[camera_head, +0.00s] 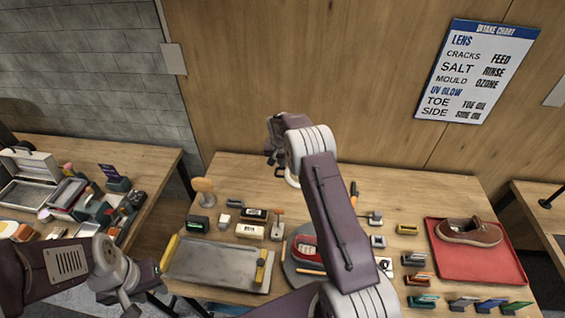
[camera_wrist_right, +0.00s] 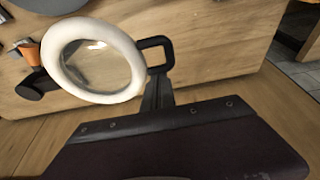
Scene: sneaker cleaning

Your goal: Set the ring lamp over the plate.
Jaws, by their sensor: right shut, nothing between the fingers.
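The ring lamp shows in the right wrist view as a white ring (camera_wrist_right: 62,78) around a clear lens, with a black loop handle (camera_wrist_right: 168,44) at its side. In the head view only part of its white ring (camera_head: 292,181) shows, behind my right arm. My right gripper (camera_head: 274,138) is at the back of the table; it also shows in the right wrist view (camera_wrist_right: 157,88), shut and empty close to the handle. Whether it touches the handle, I cannot tell. The round grey plate (camera_head: 289,270) carries a red shoe (camera_head: 305,248) and is partly hidden by my right arm. My left gripper (camera_head: 130,300) is low at the left; its jaws are unclear.
A grey tray (camera_head: 215,262) with yellow ends lies left of the plate. A red tray (camera_head: 495,268) with a brown shoe (camera_head: 468,232) is at the right. Small blocks, brushes and tools crowd between them. A wooden wall with a chart (camera_head: 478,70) stands behind the table.

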